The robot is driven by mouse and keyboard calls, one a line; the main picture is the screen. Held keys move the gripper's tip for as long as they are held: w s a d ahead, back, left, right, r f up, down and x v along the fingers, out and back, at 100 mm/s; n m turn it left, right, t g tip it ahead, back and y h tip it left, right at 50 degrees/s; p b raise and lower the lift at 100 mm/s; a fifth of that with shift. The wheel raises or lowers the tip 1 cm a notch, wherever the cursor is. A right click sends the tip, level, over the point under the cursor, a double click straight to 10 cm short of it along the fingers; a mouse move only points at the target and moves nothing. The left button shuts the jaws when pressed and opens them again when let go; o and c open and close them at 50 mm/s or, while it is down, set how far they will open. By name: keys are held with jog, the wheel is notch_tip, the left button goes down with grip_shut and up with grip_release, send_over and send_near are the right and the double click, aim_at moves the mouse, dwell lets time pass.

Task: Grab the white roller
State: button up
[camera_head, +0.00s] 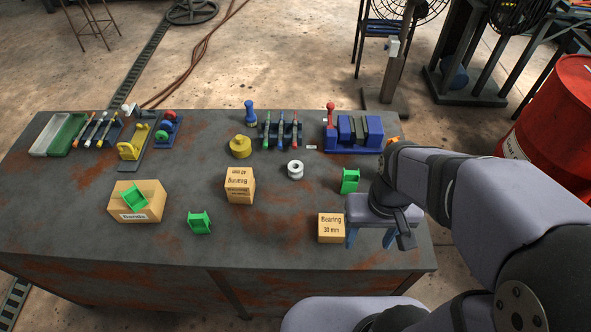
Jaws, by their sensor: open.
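The white roller (295,170) is a small spool-like cylinder with a dark hole in its end. It rests on the bare table top, right of the middle. My gripper (372,238) is over the front right of the table, to the right of and nearer than the roller, beside a Bearing 30 mm box. Its blue fingers point down and are spread apart, with nothing seen between them. Part of the gripper is hidden by my wrist.
Bearing boxes (331,228) (240,186) and green brackets (350,180) (200,222) stand around the roller. A yellow part (240,146), a screwdriver rack (280,134) and a blue vise-like fixture (353,133) are behind it. A bracketed Bands box (136,201) is at left.

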aim_at(296, 165)
jog(key=w+f+n+t+h+b, duration=0.1)
jog(key=w+n+t+h+b, duration=0.4)
jog(key=w+n+b, duration=1.1)
jog(key=w+a+r+n+t+y+b, duration=0.2)
jog(key=w+a+n+t+b, duration=0.15)
jog(key=a+n, duration=0.55)
jog(key=w+a+r+n+t+y+b, duration=0.1)
jog(key=w+a+n+t+y+b, duration=0.15)
jog(key=w+a+n+t, duration=0.6)
jog(key=s+f+g, duration=0.1)
jog(key=f, duration=0.4)
jog(key=s+d+f+n+g, duration=0.1)
jog(key=f, duration=0.4)
jog(key=s+f+n+g+p, duration=0.1)
jog(key=s+f, duration=0.1)
jog(key=f, duration=0.3)
jog(key=shift+d+f, duration=0.25)
jog(key=shift+d, duration=0.1)
jog(key=shift+a+p+x, duration=0.2)
jog(key=shift+p+x, duration=0.45)
jog(key=shift+x, duration=2.95)
jog(key=shift+r, duration=0.15)
